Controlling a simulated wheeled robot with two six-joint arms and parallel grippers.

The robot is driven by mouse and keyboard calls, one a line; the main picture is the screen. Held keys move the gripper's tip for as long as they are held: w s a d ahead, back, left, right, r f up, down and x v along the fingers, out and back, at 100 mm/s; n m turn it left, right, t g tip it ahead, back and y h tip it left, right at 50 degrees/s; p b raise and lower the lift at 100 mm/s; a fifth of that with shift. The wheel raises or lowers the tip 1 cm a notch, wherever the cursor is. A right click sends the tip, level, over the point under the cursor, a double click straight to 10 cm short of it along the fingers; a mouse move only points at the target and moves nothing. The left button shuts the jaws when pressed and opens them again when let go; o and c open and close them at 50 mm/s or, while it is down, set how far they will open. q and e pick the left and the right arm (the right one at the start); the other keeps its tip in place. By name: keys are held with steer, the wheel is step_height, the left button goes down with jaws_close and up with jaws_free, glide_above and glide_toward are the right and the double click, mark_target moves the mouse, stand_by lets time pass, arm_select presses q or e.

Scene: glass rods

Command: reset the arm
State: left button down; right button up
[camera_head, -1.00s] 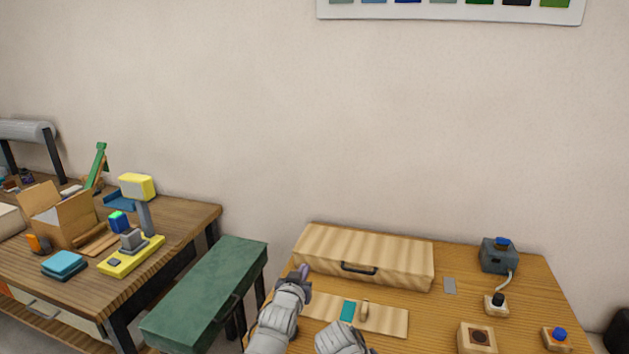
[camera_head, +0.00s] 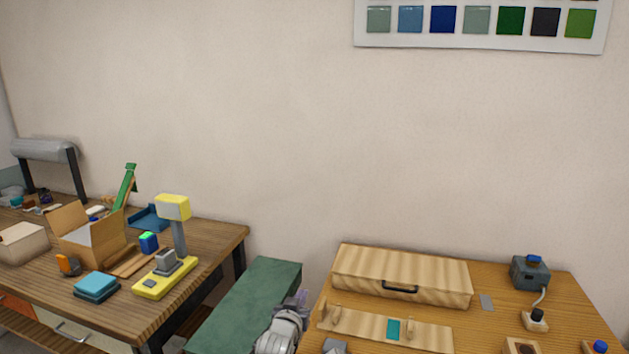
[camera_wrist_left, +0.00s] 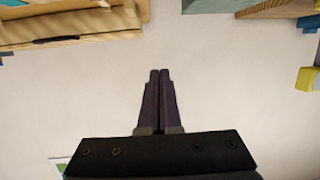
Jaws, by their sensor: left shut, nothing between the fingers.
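My left gripper (camera_head: 303,297) shows low in the head view, over the gap between the green bench and the right-hand wooden table. Its purple fingers point up and away from me. In the left wrist view the two dark fingers (camera_wrist_left: 159,73) lie side by side, shut and empty, against the pale wall. Nothing touches the fingers. My right gripper is not in view.
The wooden table (camera_head: 468,325) bears a wooden case (camera_head: 400,272), a board with a teal patch (camera_head: 393,330) and a grey device (camera_head: 530,272). A green bench (camera_head: 245,303) stands left of it. A cluttered workbench (camera_head: 215,240) is further left.

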arm_select(q)
steer(key=s+f+g, duration=0.2)
steer(key=s+f+g+y+p, duration=0.1)
steer(key=s+f, duration=0.1)
steer(key=f, duration=0.1)
steer(key=s+f+g, duration=0.2)
steer(key=shift+a+f+m+g+p, duration=0.2)
steer(key=shift+f+m+g+p, duration=0.1)
steer(key=shift+p, duration=0.1)
steer(key=s+a+f+g+y+p, duration=0.1)
steer(key=s+g, duration=0.3)
steer(key=s, duration=0.5)
steer(key=s+a+f+m+g+y+p, duration=0.1)
steer(key=s+g, duration=0.4)
steer(key=s, duration=0.5)
step_height(320, 180, down, 2)
steer(key=shift+a+f+g+y+p, duration=0.25)
steer(key=shift+a+g+y+p, duration=0.1)
steer(key=shift+y, duration=0.25)
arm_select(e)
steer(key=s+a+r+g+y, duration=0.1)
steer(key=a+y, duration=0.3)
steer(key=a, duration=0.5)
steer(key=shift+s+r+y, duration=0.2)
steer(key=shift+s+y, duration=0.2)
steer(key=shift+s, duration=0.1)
arm_select(q)
steer(key=shift+s, duration=0.1)
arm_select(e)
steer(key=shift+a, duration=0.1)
